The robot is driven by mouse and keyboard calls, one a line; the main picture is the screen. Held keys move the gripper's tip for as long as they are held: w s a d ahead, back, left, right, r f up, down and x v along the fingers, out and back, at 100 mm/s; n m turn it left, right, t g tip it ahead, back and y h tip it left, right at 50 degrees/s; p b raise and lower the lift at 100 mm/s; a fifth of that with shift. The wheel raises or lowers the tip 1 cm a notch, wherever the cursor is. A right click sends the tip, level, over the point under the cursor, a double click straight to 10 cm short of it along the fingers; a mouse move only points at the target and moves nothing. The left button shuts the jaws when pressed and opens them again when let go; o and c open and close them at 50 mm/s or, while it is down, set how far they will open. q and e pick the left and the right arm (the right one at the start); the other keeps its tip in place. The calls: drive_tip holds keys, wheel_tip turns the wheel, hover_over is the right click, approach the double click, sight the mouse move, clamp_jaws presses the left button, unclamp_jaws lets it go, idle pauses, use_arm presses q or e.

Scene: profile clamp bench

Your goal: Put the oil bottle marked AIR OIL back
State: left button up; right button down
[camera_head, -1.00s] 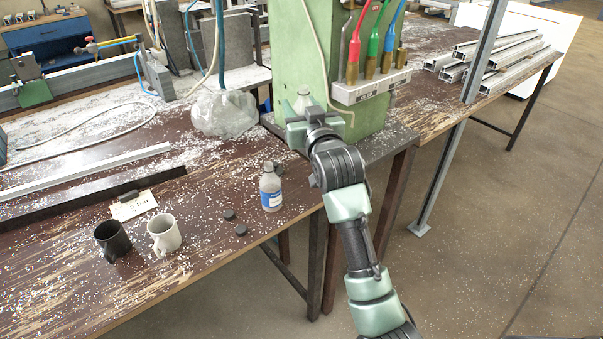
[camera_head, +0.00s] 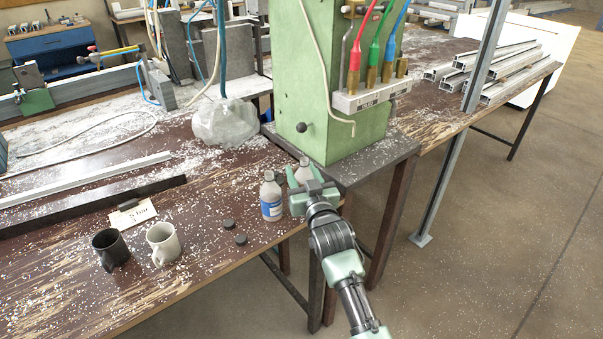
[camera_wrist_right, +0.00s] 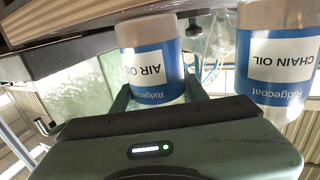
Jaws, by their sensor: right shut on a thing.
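The AIR OIL bottle, grey with a blue and white label, is between the fingers of my right gripper (camera_head: 309,190). Its shoulder (camera_head: 303,172) shows above the gripper in the head view, and its label (camera_wrist_right: 150,64) faces the right wrist camera. My right gripper is shut on it at the bench's front edge, beside the green column. I cannot tell whether its base touches the bench. The CHAIN OIL bottle (camera_head: 271,200) stands upright on the bench just left of it; it also shows in the wrist view (camera_wrist_right: 278,62). My left gripper is not in view.
The green column (camera_head: 335,110) with coloured hoses stands on a dark plinth behind my right gripper. A black mug (camera_head: 110,248), a white mug (camera_head: 163,243) and a paper card (camera_head: 132,214) are further left. Shavings litter the bench (camera_head: 215,260).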

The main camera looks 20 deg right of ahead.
drive_tip(key=shift+f, duration=0.1)
drive_tip(key=c, duration=0.8)
unclamp_jaws()
drive_tip(key=shift+o, duration=0.2)
drive_tip(key=shift+s, duration=0.15)
drive_tip(key=s, duration=1.1)
drive_tip(key=shift+s+a+r, duration=0.2)
drive_tip(key=shift+s+a, duration=0.05)
drive_tip(key=shift+s, duration=0.1)
